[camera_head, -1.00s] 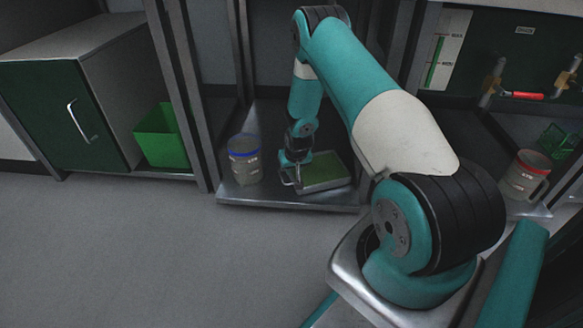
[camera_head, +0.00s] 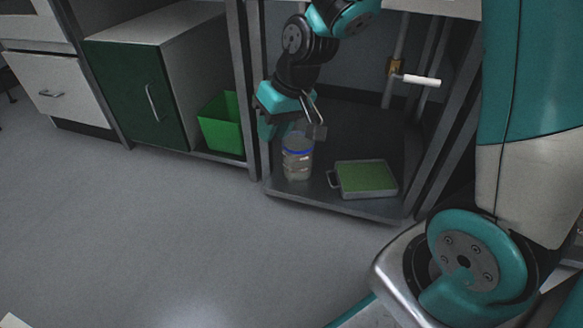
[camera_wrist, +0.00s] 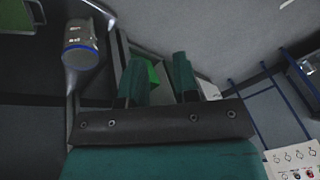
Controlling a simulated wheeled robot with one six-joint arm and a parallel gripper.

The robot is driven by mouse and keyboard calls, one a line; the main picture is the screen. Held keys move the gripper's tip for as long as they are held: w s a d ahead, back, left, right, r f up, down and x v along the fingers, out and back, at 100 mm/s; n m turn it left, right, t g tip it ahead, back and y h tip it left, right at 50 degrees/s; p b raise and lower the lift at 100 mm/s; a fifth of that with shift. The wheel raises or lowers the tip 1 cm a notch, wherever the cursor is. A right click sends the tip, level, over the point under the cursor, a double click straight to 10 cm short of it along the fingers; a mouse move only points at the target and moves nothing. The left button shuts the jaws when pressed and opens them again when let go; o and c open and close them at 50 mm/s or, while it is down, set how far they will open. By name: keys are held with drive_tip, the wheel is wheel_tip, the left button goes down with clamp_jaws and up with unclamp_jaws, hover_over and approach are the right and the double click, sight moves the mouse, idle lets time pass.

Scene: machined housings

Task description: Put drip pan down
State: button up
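The drip pan (camera_head: 365,178) is a shallow grey metal tray with a green inside and a handle on its left side. It lies flat on the dark bay floor (camera_head: 340,204) in the head view. Part of the pan also shows at the top left of the wrist view (camera_wrist: 15,18). My gripper (camera_head: 268,128) is up and to the left of the pan, apart from it. In the wrist view its two teal fingers (camera_wrist: 158,60) are spread with nothing held between them. In the head view the fingertips are hard to make out.
A clear canister with a blue band (camera_head: 298,160) stands left of the pan, close to my gripper in the picture. A green bin (camera_head: 222,122) stands farther left, beside a dark green cabinet (camera_head: 137,95). Open floor lies in front.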

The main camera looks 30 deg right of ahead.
drive_tip(key=s+a+r+n+g, duration=0.1)
drive_tip(key=s+a+r+n, duration=0.2)
drive_tip(key=s, duration=0.6)
drive_tip(key=s+a+r+n+g+y, duration=0.1)
drive_tip(key=s+a+r+n, duration=0.2)
drive_tip(key=s, duration=0.7)
wheel_tip(320, 180, up, 3)
drive_tip(key=shift+s+a+f+g, duration=0.2)
drive_tip(key=shift+s+a+g, duration=0.1)
drive_tip(key=shift+a, duration=0.95)
wheel_tip(320, 180, up, 52)
drive_tip(key=p, duration=5.1)
drive_tip(key=shift+f, duration=0.2)
drive_tip(key=shift+w, duration=0.1)
